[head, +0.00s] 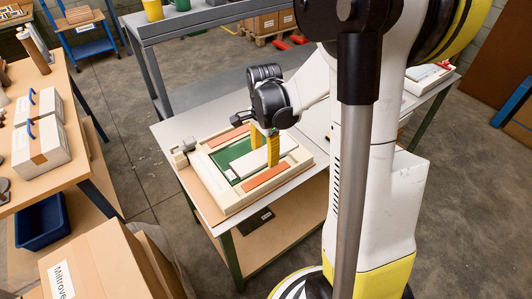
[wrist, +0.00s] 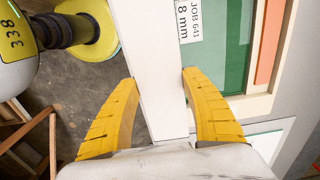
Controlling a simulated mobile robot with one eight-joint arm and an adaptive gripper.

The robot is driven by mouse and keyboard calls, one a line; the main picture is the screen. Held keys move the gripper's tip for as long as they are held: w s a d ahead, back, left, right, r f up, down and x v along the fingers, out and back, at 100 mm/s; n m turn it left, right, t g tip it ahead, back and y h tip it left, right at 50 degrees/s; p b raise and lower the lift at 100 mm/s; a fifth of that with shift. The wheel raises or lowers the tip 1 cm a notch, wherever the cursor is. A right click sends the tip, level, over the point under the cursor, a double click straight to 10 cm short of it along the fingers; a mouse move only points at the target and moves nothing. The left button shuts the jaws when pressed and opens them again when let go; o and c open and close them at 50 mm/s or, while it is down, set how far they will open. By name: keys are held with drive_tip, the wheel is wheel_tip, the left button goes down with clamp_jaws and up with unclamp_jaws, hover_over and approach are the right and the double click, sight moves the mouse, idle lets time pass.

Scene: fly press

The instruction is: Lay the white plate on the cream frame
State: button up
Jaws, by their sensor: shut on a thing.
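The white plate (wrist: 152,70) is a long, narrow white bar running up the middle of the wrist view. My gripper (wrist: 158,92) is shut on it, with one yellow finger at each long side. In the head view my gripper (head: 264,146) points down over the near right part of the cream frame (head: 205,190), and the white plate (head: 257,178) shows beside the fingers. Whether the plate touches the frame or hangs above it, I cannot tell. The frame lies on the bench with a green panel (head: 230,155) inside it.
Orange strips (head: 265,178) lie along two sides of the frame. A label reading "JOB 641 8 mm" (wrist: 190,20) shows beside the plate. The grey bench (head: 170,135) has bare edges around the frame. A wooden table (head: 75,165) with boxes stands at left.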

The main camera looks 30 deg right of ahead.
sight(265, 174)
drive_tip(key=shift+f+b, duration=2.55)
drive_tip(key=shift+f, duration=0.9)
drive_tip(key=shift+f+b, duration=0.5)
drive_tip(key=shift+f, duration=0.05)
drive_tip(key=shift+r, duration=0.1)
drive_tip(key=o, duration=1.3)
drive_tip(key=shift+o, duration=0.2)
wheel_tip(265, 174, up, 12)
drive_tip(key=shift+r, duration=0.1)
